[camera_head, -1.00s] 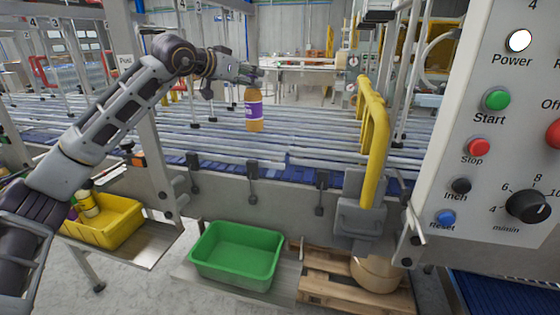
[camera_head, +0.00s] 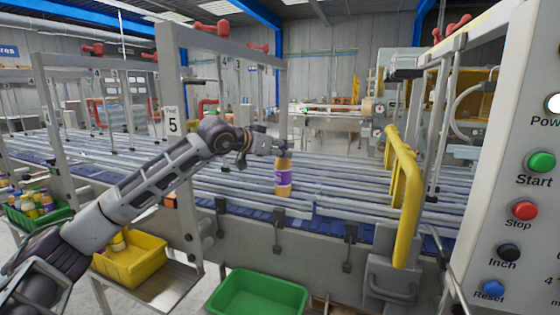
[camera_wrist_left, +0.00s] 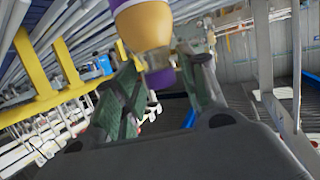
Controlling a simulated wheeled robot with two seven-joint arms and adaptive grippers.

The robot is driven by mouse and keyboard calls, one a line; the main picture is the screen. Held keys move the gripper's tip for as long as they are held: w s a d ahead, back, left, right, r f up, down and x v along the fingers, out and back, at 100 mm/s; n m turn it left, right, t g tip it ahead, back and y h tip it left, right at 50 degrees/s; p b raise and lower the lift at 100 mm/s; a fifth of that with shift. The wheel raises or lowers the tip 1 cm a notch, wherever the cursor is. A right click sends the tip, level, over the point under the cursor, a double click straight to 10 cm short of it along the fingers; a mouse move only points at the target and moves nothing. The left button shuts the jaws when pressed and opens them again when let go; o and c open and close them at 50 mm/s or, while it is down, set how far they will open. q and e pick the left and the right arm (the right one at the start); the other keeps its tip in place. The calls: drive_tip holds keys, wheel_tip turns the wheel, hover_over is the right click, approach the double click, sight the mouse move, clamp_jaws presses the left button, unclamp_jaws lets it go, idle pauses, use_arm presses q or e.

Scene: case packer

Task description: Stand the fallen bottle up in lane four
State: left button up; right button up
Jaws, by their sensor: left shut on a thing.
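An orange bottle with a purple label (camera_head: 283,178) hangs upright from my left gripper (camera_head: 280,150) in the head view. My left gripper is shut on its upper part. The bottle is over the near side of the lane rails (camera_head: 230,182); I cannot tell whether its base touches them. In the left wrist view the bottle (camera_wrist_left: 145,25) shows between the fingers (camera_wrist_left: 160,90), large and close. My right gripper is not in view.
A yellow guard rail (camera_head: 404,195) stands right of the bottle. The control panel (camera_head: 515,170) fills the right edge. A yellow bin (camera_head: 130,262) and an empty green bin (camera_head: 258,294) sit in front of the conveyor.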

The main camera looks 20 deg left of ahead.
sight(278, 159)
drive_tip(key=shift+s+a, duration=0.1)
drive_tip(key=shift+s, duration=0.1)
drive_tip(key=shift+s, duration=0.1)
use_arm(q)
drive_tip(key=shift+f, duration=1.85)
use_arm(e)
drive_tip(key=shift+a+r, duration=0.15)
use_arm(q)
drive_tip(key=o, duration=1.1)
drive_tip(key=shift+f, duration=0.1)
drive_tip(key=shift+o, duration=0.2)
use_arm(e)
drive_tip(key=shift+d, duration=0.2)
